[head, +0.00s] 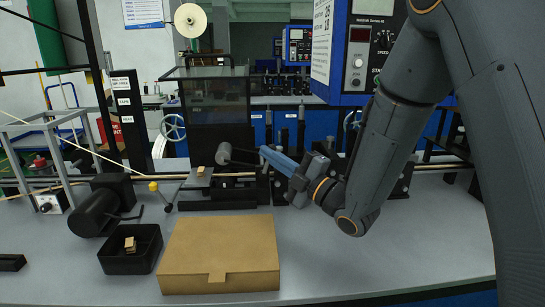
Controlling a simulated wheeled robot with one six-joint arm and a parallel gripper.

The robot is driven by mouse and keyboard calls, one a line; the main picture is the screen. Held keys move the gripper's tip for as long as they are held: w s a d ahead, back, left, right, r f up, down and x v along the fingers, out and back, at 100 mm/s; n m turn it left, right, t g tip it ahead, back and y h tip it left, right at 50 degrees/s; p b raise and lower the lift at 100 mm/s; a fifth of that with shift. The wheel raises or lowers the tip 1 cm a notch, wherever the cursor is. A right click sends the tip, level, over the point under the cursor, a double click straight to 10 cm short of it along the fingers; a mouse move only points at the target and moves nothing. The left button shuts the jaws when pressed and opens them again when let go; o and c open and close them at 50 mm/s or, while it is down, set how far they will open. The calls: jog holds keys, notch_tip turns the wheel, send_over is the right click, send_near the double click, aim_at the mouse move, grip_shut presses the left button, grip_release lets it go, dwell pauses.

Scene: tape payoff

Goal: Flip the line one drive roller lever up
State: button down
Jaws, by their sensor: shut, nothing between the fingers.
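A dark lever-like part (223,153) with a thick rounded end stands at the line's middle station, its rod running right towards my fingertips. It may be the drive roller lever, but I cannot tell for sure. My gripper (265,153) reaches in from the right with its blue fingers pointing left. The fingers are shut and hold nothing. Their tips are close to the rod's right end; I cannot tell whether they touch it. A smaller lever with a yellow knob (153,186) stands further left on the bench.
A closed cardboard box (220,254) lies at the front of the grey bench, beside a black tray (131,250) with small brown pieces. A black motor-like cylinder (94,212) lies left. A dark panel (217,110) stands behind the station. Free bench lies right of the box.

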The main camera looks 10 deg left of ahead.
jog(key=s+d+f+b, duration=0.1)
jog(key=s+d+b, duration=0.1)
jog(key=s+d, duration=0.3)
jog(key=s, duration=0.2)
jog(key=shift+s+d+f, duration=0.2)
jog(key=shift+s+f, duration=0.1)
jog(key=shift+f, duration=0.1)
